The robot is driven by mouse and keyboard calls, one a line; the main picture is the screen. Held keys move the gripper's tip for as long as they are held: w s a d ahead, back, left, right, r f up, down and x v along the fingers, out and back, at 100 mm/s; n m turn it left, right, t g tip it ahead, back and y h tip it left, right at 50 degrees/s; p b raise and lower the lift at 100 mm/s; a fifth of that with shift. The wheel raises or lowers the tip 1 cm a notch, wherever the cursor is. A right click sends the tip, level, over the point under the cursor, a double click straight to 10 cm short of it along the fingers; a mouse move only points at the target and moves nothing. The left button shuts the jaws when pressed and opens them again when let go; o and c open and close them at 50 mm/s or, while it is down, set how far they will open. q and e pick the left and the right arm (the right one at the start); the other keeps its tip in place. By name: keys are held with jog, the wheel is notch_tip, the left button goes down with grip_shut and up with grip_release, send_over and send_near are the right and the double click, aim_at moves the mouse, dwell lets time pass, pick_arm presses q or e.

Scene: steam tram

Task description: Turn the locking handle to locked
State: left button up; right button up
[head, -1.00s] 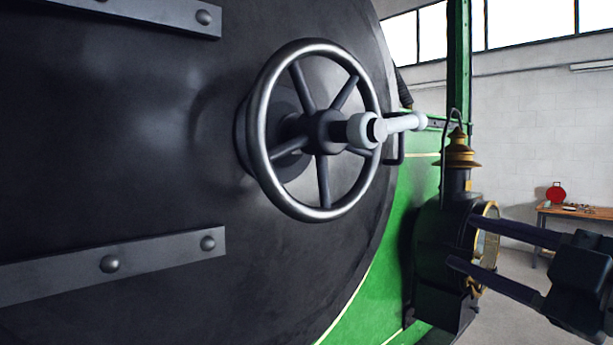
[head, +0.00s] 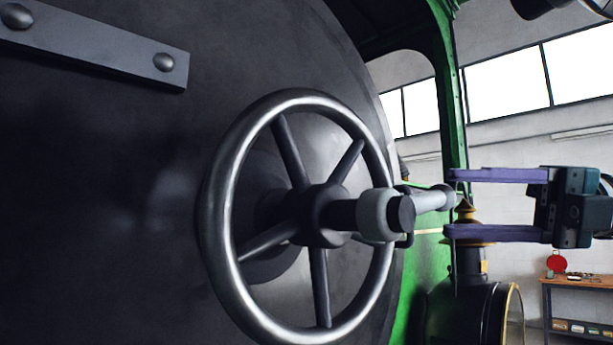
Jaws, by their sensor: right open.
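The locking handle (head: 428,200) is a light grey bar on the hub in front of a steel handwheel (head: 222,245), on the dark round smokebox door (head: 110,220). The bar points to the right, close to level. My right gripper (head: 449,204) is open, with its two purple fingers pointing left, one above the other. Its fingertips are at the free end of the handle, which shows between their heights. I cannot tell whether the fingers touch it or are at its depth. My left gripper is not in view.
A black lamp (head: 470,310) with a brass top stands below my right gripper, on the green engine front. A wooden table (head: 575,282) with a red round thing (head: 557,262) is far off at the right.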

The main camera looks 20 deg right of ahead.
aim_at(435, 196)
jog(key=p+x, duration=0.3)
jog(key=x, duration=0.1)
jog(key=shift+r, duration=0.3)
jog(key=shift+w+a+f+p, duration=0.3)
jog(key=shift+a+p, duration=0.15)
jog(key=shift+a, duration=0.15)
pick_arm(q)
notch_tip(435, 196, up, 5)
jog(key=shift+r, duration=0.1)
pick_arm(e)
jog(key=shift+c, duration=0.4)
jog(key=c, duration=0.4)
grip_shut()
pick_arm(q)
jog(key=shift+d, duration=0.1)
